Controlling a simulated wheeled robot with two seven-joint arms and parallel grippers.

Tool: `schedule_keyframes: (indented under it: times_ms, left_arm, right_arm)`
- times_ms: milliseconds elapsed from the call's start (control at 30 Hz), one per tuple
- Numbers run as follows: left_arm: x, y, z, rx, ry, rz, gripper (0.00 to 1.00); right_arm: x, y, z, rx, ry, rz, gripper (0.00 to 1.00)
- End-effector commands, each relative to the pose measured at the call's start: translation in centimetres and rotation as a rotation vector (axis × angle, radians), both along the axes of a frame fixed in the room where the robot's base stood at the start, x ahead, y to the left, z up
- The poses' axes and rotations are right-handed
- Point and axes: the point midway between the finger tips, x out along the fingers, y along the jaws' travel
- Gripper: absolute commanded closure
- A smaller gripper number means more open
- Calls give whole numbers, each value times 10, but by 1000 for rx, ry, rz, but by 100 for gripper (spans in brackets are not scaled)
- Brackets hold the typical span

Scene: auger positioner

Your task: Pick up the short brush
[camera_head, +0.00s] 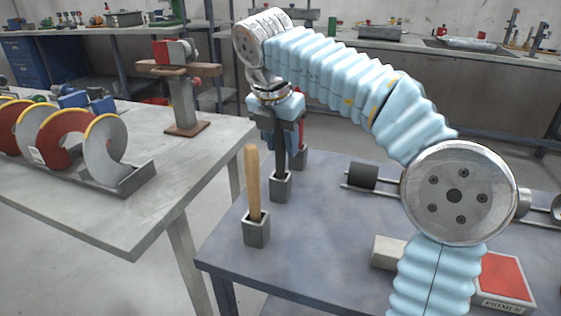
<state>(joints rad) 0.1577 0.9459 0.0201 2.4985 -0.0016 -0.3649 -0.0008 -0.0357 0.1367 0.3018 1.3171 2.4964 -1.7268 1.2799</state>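Three small grey block holders stand in a row on the blue-grey table (310,245). The nearest holder (257,232) has an upright wooden handle (253,185) in it. The middle holder (280,188) has a dark upright shaft (280,152) in it. The far holder (303,158) has a red item in it, partly hidden. I cannot tell which of these is the short brush. My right gripper (280,125) points down over the middle holder, at the top of the dark shaft. Its fingers are small and overlap the shaft, so their opening is unclear. My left gripper is not in view.
A grey bench at left carries a red-and-grey auger (105,150) and a positioner stand (183,95). The table's front left is clear.

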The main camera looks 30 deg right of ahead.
Motion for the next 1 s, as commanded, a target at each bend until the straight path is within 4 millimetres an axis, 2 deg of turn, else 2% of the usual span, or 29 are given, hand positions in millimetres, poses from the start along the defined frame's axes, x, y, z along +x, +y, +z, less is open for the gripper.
schedule_keyframes:
  times_ms: [33,233,533,667,900,1000]
  left_arm:
    - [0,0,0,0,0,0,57]
    - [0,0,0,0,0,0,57]
    - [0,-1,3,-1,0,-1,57]
    - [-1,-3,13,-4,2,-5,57]
    - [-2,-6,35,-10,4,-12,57]
    - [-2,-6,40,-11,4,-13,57]
  right_arm:
    - [0,0,0,0,0,0,71]
    - [0,0,0,0,0,0,100]
    - [0,0,6,0,-1,0,100]
    - [1,1,28,1,-3,0,100]
    - [1,1,81,1,-3,0,100]
    - [1,1,94,-1,-1,2,100]
